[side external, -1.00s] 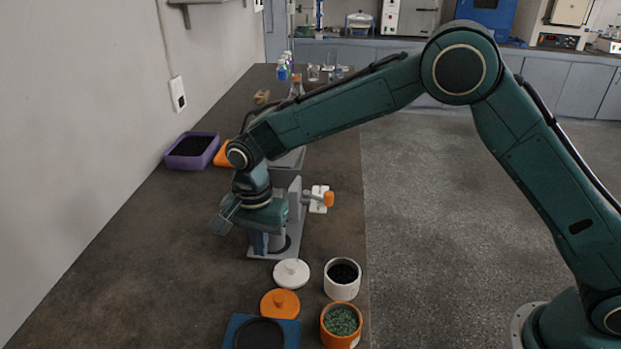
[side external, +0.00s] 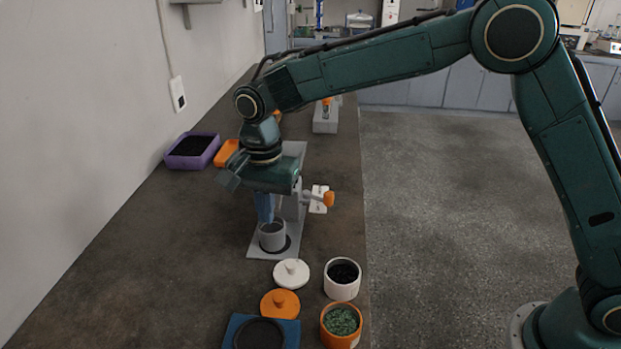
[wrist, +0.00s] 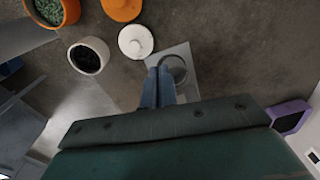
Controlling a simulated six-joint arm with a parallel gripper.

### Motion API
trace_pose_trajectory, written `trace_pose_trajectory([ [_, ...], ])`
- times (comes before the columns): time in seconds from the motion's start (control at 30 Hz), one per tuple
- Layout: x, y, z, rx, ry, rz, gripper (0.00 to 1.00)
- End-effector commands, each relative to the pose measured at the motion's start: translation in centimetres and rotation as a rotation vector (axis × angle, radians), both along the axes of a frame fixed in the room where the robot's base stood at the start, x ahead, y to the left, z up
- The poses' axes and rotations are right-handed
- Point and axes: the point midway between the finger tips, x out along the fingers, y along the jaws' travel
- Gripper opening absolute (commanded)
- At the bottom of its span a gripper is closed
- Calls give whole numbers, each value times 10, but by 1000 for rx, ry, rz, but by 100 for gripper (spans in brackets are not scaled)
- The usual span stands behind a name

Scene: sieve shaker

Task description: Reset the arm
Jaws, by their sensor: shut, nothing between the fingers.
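My gripper (side external: 265,220) points down just above a grey cup (side external: 272,237) on the grey base plate of a shaker stand (side external: 292,207). In the wrist view its two blue fingers (wrist: 158,72) are together with nothing between them. The cup's round rim (wrist: 175,68) shows beside the fingertips there. In the side view the fingertips overlap the cup's back rim, and I cannot tell the exact gap. The stand has an orange-tipped knob (side external: 328,199) on its right side.
In front are a white lid (side external: 291,273), an orange lid (side external: 280,303), a white pot of dark grains (side external: 342,290), an orange pot of green grains (side external: 341,338) and a blue tray (side external: 236,325). A purple bin (side external: 214,146) and an orange tray (side external: 227,152) lie behind left. The left tabletop is clear.

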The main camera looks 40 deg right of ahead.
Motion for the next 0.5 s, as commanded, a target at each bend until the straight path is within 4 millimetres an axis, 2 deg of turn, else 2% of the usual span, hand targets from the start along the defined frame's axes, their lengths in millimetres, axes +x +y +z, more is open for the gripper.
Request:
trace_pose_trajectory([
  [0.27,-23,-47,53,18,-66,120,0],
  [0.5,-55,-89,93,19,-130,241,0],
])
